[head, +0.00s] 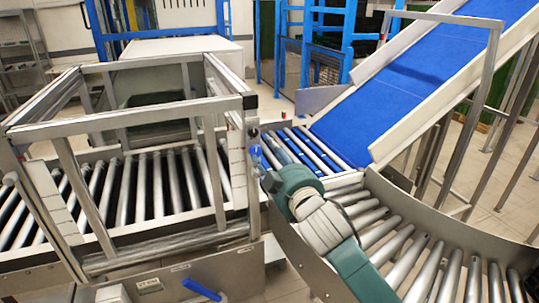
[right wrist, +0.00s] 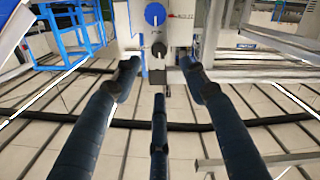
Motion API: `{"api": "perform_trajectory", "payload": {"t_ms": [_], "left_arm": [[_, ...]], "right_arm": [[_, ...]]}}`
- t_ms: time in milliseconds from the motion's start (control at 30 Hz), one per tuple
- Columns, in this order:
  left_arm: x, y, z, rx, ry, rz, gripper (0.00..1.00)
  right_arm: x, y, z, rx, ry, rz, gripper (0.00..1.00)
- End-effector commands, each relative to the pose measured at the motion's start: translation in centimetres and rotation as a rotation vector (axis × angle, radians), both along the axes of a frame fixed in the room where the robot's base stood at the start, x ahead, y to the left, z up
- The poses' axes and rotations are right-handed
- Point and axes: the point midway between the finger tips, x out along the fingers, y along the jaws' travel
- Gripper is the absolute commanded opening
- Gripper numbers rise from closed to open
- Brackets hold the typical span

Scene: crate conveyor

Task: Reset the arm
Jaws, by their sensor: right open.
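My right arm, green and white, reaches up from the bottom of the head view to the corner between the caged machine and the roller conveyor. My right gripper (head: 268,150) is at its end, small and partly hidden, close to a blue knob (head: 255,156) on the machine's side. In the right wrist view the gripper (right wrist: 160,78) has its dark fingers spread with nothing between them. Beyond the fingertips is a pale control panel with a blue knob (right wrist: 155,14) and a black knob (right wrist: 158,49). My left gripper is not in view.
The metal-framed machine (head: 125,127) with rollers stands at left. A curved roller conveyor (head: 400,255) lies at right, under and beside my arm. A blue inclined belt (head: 400,85) rises to the upper right. A metal guard rail (head: 485,95) stands beside it.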

Motion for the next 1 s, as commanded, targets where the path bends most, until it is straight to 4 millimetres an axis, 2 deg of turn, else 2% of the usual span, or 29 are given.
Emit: {"api": "perform_trajectory", "payload": {"t_ms": [67,167,267,333,400,467,500,567,600,700,800,1000], "left_arm": [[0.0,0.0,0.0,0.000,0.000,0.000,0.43],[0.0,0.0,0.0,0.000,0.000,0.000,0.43],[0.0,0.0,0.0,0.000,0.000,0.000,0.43],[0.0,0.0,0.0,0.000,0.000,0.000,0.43],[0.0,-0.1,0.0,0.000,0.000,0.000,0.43],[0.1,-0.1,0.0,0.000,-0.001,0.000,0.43],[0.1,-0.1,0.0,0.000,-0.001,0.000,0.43],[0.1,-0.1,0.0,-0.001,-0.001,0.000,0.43],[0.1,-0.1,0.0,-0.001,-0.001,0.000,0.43],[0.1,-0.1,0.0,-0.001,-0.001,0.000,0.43],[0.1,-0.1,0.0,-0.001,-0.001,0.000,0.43],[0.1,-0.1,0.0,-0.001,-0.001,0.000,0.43]], "right_arm": [[-0.1,-0.1,-0.3,0.001,0.006,-0.001,0.43],[-0.8,-0.6,-2.4,0.014,0.055,-0.016,0.43],[-2.8,-2.1,-6.9,0.039,0.167,-0.052,0.43],[-5.1,-3.6,-11.1,0.060,0.276,-0.089,0.43],[-8.0,-5.3,-15.3,0.080,0.393,-0.130,0.43],[-10.8,-6.7,-18.7,0.093,0.493,-0.165,0.43],[-12.8,-7.6,-20.8,0.100,0.559,-0.189,0.43],[-16.0,-9.0,-23.8,0.108,0.657,-0.225,0.43],[-18.3,-9.9,-25.6,0.111,0.722,-0.248,0.43],[-23.7,-11.8,-29.2,0.114,0.865,-0.298,0.43],[-28.2,-13.2,-31.4,0.113,0.975,-0.339,0.43],[-35.2,-15.1,-33.9,0.106,1.137,-0.397,0.43]]}}
